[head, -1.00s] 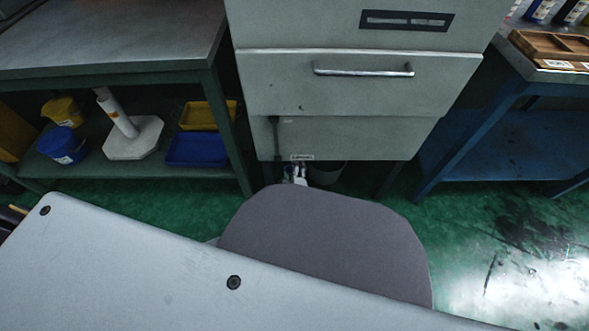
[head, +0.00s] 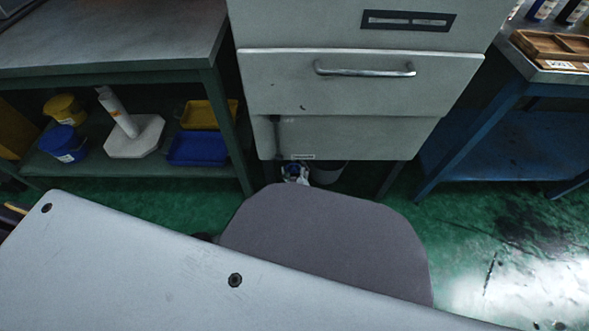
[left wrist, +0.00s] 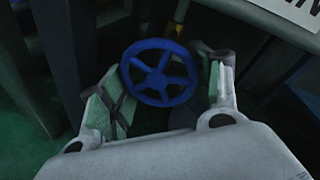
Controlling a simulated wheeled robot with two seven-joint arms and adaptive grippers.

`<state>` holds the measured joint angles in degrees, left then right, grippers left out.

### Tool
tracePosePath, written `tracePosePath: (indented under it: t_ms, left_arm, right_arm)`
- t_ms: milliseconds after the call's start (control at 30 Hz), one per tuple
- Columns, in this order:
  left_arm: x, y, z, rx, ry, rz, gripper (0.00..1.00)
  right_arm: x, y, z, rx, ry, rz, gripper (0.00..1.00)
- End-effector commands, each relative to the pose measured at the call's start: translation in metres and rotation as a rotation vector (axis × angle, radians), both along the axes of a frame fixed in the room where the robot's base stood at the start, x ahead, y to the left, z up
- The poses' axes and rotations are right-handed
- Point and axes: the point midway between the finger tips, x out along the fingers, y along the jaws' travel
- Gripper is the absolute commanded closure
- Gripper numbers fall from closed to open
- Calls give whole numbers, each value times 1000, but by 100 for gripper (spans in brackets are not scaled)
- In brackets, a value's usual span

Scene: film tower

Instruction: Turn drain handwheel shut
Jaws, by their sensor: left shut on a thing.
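The drain handwheel (left wrist: 157,78) is a blue spoked wheel in the middle of the left wrist view, on a yellowish stem behind it. My left gripper (left wrist: 160,88) has its two pale fingers with green pads on opposite sides of the wheel and is shut on it. In the head view my left gripper (head: 297,176) shows only as a small pale shape with some blue, low under the grey cabinet. My own grey parts hide most of that arm. My right gripper is not in view.
The grey cabinet (head: 355,88) with a bar handle stands over the wheel area. A dark bucket-like thing (head: 327,173) is beside my left gripper. A green-framed bench (head: 110,68) with tubs and trays is on the left, a blue bench (head: 510,125) on the right.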

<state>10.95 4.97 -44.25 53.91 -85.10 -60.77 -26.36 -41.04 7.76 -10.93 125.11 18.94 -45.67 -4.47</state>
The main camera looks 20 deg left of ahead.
Motion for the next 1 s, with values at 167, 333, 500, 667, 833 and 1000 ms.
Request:
tracePosePath:
  t_ms: [167,333,500,667,833,1000]
  left_arm:
    - [5,-5,6,-1,-10,-9,60]
    - [5,-6,6,-2,-10,-11,27]
    - [3,-5,4,-3,-7,-9,25]
    - [2,-4,3,-3,-4,-7,25]
    - [1,-3,2,-2,-3,-6,25]
    - [-2,-4,1,-1,-2,-5,25]
  right_arm:
    - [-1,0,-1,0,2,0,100]
    - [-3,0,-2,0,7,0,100]
    - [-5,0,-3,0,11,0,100]
    - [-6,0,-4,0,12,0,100]
    - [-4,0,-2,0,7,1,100]
    - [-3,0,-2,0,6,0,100]
